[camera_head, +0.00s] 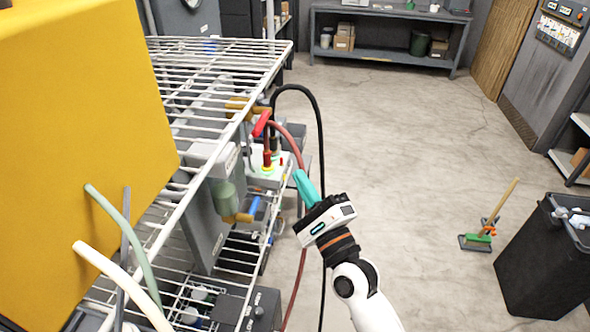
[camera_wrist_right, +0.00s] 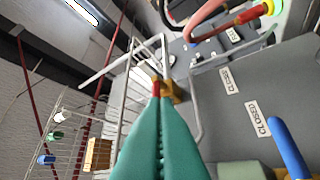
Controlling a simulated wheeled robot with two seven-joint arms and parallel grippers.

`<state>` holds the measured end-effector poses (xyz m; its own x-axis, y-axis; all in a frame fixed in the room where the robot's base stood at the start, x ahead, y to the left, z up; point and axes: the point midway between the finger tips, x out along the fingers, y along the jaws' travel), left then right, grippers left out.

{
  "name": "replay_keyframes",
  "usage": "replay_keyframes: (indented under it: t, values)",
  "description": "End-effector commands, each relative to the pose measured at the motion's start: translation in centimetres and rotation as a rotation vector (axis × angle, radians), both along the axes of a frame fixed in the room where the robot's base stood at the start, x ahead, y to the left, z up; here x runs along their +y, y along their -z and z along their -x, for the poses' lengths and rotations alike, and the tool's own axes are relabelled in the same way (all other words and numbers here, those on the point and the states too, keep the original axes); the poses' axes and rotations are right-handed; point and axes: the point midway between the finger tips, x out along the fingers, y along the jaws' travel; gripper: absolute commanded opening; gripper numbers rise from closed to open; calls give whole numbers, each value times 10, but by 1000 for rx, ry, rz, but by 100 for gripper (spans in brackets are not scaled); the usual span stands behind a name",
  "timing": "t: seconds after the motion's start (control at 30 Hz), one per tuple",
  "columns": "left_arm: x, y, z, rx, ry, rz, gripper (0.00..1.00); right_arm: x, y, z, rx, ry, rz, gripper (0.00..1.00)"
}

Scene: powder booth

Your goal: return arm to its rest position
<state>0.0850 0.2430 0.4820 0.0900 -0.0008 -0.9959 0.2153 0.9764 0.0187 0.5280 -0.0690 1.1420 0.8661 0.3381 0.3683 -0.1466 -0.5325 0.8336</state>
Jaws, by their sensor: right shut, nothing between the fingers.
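My right arm comes up from the bottom of the head view, and its teal gripper (camera_head: 305,185) points up and left beside the wire rack. In the right wrist view the right gripper (camera_wrist_right: 157,95) has its two fingers together with nothing between them. A red-handled part (camera_head: 264,124) on a grey unit stands just beyond the fingertips in the head view. I cannot tell from these views whether the fingertips touch anything. My left gripper is in neither view.
A wire rack (camera_head: 215,72) with a large yellow box (camera_head: 80,130) fills the left. Black and red hoses loop close to my right arm; the black hose (camera_head: 318,120) arches highest. A black bin (camera_head: 545,258) and a broom (camera_head: 492,218) stand right. The middle floor is clear.

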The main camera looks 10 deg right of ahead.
Motion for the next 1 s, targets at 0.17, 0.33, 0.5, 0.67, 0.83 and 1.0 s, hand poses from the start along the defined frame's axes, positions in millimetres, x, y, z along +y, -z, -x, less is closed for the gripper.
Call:
replay_keyframes:
  t: [0.17,0.33,0.5,0.67,0.83,1.0]
  values:
    - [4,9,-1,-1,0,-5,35,-8,10,19,0,0,-1,0]
    - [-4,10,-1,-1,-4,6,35,-10,11,23,1,0,0,0]
    - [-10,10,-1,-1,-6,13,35,-9,43,15,43,30,86,0]
    - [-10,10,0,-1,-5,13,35,-13,143,2,168,92,367,0]
    - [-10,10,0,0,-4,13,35,-27,273,15,315,99,750,0]
    - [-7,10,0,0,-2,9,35,-49,394,59,438,18,1120,0]
